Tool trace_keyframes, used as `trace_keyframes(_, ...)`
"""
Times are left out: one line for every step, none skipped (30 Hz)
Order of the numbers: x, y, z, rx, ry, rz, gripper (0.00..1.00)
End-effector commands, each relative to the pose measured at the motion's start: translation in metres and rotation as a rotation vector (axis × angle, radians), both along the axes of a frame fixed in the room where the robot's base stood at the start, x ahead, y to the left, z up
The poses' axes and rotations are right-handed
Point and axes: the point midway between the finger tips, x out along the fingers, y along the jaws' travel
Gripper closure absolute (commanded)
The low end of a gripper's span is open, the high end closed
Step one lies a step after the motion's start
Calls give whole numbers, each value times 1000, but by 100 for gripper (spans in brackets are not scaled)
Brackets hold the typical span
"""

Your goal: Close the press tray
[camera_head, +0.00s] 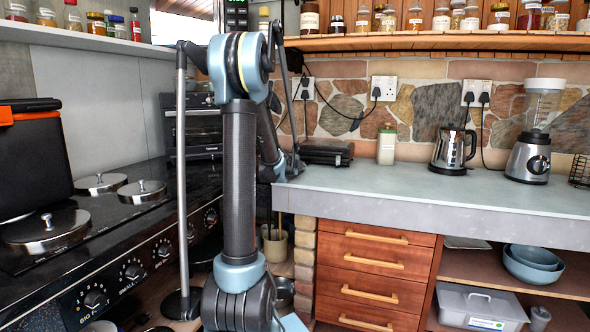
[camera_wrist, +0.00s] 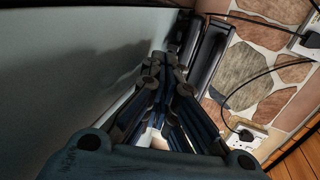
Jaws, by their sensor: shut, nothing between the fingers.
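The black press (camera_head: 326,152) lies low and flat on the counter, against the stone wall. From here I cannot tell how far its tray stands open. It shows as long dark slabs (camera_wrist: 208,55) at the top of the wrist view. My gripper (camera_wrist: 163,62) is shut and empty, its fingers pointing toward the counter and the press end. In the wrist view the fingertips lie just left of the slabs; I cannot tell whether they touch. In the head view, my arm mostly hides the gripper, left of the press.
A cream-green jar (camera_head: 386,146), a kettle (camera_head: 453,150) and a blender (camera_head: 530,150) stand right of the press. A black toaster oven (camera_head: 195,128) is at left, behind the stove (camera_head: 120,235). Cables hang from the wall sockets. The counter's front (camera_head: 440,190) is clear.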

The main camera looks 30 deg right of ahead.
Motion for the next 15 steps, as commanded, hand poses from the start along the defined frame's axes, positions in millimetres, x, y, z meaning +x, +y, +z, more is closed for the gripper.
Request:
trace_keyframes(4,-5,-2,0,0,-1,100)
trace_keyframes(7,-8,-3,0,0,-1,100)
trace_keyframes(10,-12,-5,0,0,-1,100)
trace_keyframes(12,-15,-5,0,0,-1,100)
trace_keyframes(15,-18,-5,0,0,-1,100)
trace_keyframes(19,-23,-5,0,0,0,100)
trace_keyframes(21,-25,-5,0,0,0,100)
trace_keyframes(24,-28,-5,0,0,0,100)
trace_keyframes(26,-31,-5,0,0,0,100)
trace_keyframes(28,-33,-5,0,0,0,100)
trace_keyframes(30,-35,-5,0,0,1,100)
trace_keyframes(32,-37,-5,0,0,1,100)
trace_keyframes(33,-38,-5,0,0,1,100)
trace_keyframes(34,-39,-4,0,0,1,100)
trace_keyframes(34,-40,-4,0,0,1,100)
